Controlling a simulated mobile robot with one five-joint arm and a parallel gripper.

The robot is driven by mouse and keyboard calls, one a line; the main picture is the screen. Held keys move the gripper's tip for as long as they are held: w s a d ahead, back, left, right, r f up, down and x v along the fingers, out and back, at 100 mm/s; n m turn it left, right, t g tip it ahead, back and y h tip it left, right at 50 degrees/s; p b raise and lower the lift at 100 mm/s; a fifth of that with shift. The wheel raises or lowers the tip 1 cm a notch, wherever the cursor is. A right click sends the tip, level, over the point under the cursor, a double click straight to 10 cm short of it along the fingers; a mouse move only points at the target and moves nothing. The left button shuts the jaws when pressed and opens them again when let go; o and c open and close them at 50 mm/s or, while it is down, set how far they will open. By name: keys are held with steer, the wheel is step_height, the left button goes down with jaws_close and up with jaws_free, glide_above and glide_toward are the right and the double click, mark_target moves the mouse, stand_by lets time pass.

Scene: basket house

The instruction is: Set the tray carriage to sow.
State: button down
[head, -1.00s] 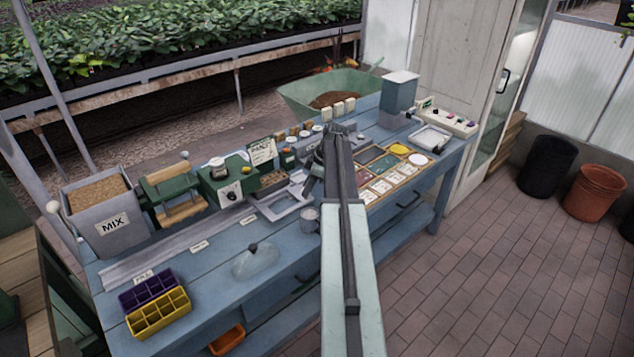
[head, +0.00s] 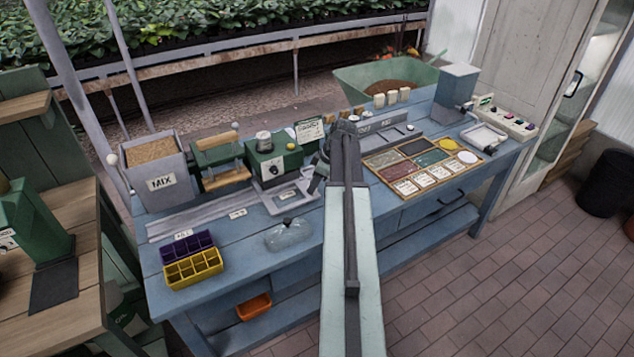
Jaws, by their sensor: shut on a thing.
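The tray carriage (head: 283,203), a flat grey frame, sits on the grey rail along the bench, in front of the green machine with a dial (head: 273,160). My gripper (head: 315,183) is at the right end of the carriage and seems shut on it; its fingertips are small and partly hidden by my arm. Small white labels stand along the rail's front: a FILL label (head: 183,234) at left, a middle label (head: 238,213) and one at the carriage (head: 287,195). The last two are too small to read.
A purple cell tray (head: 188,246) and a yellow cell tray (head: 193,270) lie at the bench's left end. A clear dome (head: 288,236) stands in front of the carriage. The MIX bin (head: 156,178) is behind the rail. A seed-packet board (head: 420,167) lies right of my arm.

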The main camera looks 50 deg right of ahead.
steer(key=shift+d, duration=0.1)
steer(key=c, duration=1.1)
jaws_free()
steer(key=shift+s+d, duration=0.1)
steer(key=shift+r, duration=0.25)
steer(key=p+v, duration=0.7)
steer(key=shift+s+d+r, duration=0.1)
steer(key=shift+s, duration=0.1)
